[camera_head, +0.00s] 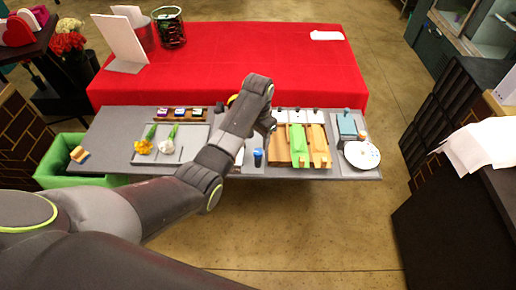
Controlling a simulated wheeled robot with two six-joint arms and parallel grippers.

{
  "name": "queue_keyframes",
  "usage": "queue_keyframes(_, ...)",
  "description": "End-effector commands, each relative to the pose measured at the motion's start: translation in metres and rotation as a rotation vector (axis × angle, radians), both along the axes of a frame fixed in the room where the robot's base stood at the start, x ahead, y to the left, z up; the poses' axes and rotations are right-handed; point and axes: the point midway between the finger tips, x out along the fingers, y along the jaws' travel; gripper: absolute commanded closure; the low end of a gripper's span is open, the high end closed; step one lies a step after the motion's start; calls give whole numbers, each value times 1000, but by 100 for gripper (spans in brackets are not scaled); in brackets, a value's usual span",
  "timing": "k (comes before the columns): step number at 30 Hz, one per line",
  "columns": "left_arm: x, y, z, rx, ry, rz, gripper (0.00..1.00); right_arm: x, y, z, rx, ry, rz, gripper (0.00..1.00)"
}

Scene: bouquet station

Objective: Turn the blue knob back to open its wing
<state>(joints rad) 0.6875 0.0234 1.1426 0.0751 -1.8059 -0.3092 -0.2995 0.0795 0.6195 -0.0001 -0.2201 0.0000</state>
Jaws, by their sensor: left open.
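My left arm reaches across the grey table (225,165) from the left. My left gripper (267,126) points down over the middle of the table and is open. Its fingertips are small and partly hidden by my own arm. A small dark blue piece (258,157) stands just in front of the gripper, apart from it as far as I can see. I cannot tell for sure whether it is the blue knob. A green piece (299,146) and an orange piece (319,146) lie on a wooden board (280,156) to the right. My right gripper is out of view.
A yellow flower (143,147) and a white flower (168,147) lie on a tray at the left. A red-covered table (270,60) stands behind.

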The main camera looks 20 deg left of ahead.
Motion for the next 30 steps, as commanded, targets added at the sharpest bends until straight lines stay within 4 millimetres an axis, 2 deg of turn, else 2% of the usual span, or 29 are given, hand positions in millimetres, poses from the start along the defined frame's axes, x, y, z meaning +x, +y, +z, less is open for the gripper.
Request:
queue_keyframes(3, -1, 0, -23, 0, 5, 0, 50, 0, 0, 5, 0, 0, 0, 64)
queue_keyframes(9, -1, 0, -49, 0, 3, -1, 50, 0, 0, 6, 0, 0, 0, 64)
queue_keyframes(15, 0, 0, -60, 0, 0, -1, 50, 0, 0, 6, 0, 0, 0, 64)
queue_keyframes(23, 0, 0, -61, 0, 0, -1, 50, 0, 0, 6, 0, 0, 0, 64)
queue_keyframes(25, 0, 0, -61, 0, 0, -1, 55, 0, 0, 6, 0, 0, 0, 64)
queue_keyframes(30, 0, 0, -61, 0, 0, -1, 77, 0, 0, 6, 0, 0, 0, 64)
